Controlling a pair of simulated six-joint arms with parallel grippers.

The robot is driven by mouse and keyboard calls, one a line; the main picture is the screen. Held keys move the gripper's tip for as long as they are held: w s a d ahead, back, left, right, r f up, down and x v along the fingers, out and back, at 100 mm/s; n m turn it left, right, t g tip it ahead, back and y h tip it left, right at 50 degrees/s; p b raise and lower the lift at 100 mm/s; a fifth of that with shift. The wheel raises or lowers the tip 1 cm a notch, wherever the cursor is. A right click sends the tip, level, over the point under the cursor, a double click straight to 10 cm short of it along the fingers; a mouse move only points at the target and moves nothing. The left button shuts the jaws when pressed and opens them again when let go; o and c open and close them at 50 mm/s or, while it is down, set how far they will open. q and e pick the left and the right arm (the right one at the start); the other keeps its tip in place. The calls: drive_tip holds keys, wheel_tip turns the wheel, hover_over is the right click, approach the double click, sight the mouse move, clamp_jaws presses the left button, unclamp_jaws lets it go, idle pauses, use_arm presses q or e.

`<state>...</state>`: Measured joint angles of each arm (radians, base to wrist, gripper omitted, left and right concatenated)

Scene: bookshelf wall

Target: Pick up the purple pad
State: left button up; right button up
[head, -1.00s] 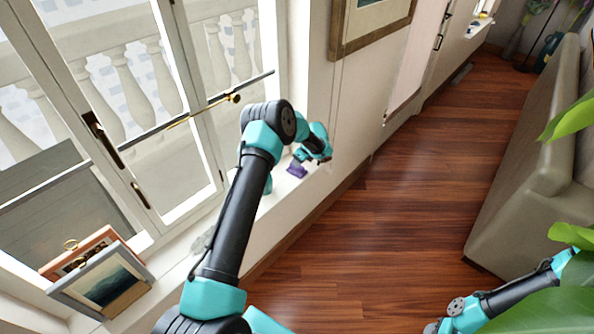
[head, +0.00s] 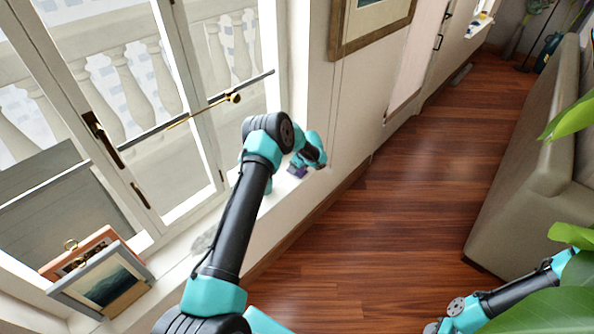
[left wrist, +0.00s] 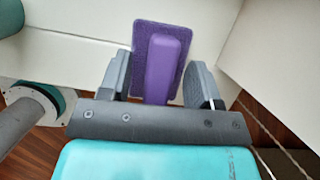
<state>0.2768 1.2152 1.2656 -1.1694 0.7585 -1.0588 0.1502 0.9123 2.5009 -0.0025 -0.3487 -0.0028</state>
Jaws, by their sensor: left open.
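The purple pad (head: 297,171) lies on the white window sill in the head view, partly hidden by my left gripper (head: 305,167). In the left wrist view the purple pad (left wrist: 162,58) is a flat rectangle with a raised, lighter purple handle. My left gripper (left wrist: 160,80) is open, with one grey finger on each side of the pad's handle end. I cannot tell whether the fingers touch it. My right arm shows at the lower right of the head view, but its gripper is not clearly visible.
The white sill (head: 272,200) runs along the window. Two picture frames (head: 103,283) stand at its near end. A framed picture (head: 370,22) hangs on the wall. Green leaves (head: 568,115) and a sofa (head: 525,160) are at the right. The wooden floor (head: 400,230) is clear.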

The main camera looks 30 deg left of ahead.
use_arm(q)
drive_tip(key=shift+c, duration=0.2)
drive_tip(key=c, duration=1)
drive_tip(key=shift+r, duration=0.1)
drive_tip(key=shift+r, duration=0.55)
wheel_tip(320, 180, up, 3)
drive_tip(key=shift+f, duration=0.2)
drive_tip(key=s+d, duration=0.2)
drive_tip(key=s, duration=0.2)
drive_tip(key=s+d, duration=0.3)
drive_tip(key=s, duration=0.2)
drive_tip(key=s+d+r, duration=0.1)
drive_tip(key=s+d, duration=0.2)
drive_tip(key=s, duration=0.1)
drive_tip(key=shift+s+d, duration=0.15)
drive_tip(key=shift+s, duration=0.2)
